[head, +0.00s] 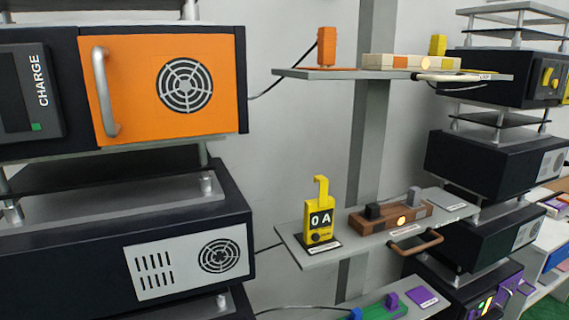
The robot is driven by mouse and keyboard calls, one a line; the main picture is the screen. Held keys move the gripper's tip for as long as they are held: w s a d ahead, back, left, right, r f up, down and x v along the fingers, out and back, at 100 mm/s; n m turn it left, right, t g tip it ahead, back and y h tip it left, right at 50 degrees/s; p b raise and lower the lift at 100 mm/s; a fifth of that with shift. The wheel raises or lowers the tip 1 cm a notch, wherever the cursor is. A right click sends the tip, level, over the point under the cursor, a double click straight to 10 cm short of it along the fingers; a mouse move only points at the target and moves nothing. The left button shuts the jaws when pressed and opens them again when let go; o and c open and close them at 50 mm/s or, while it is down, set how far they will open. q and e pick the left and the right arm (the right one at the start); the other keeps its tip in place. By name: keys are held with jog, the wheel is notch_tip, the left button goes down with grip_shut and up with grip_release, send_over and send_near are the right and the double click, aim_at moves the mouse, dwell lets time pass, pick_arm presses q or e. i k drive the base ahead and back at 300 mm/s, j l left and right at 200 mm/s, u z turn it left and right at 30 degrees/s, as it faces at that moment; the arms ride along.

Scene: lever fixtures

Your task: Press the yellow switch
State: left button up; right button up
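At the upper right, a black box (515,80) carries a yellow panel part (549,77) that may be the yellow switch; it is small and cut by the right edge, so I cannot tell its position. A small yellow block (438,44) stands at the back of the upper shelf. Neither of my grippers shows in the head view.
A large rack with an orange panel (160,85) and silver handle fills the left. The upper shelf (330,74) and middle shelf (310,259) jut out and hold power strips. A lower shelf holds purple and blue items. Black boxes are stacked on the right.

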aim_at(549, 71)
jog(key=z, duration=1.35)
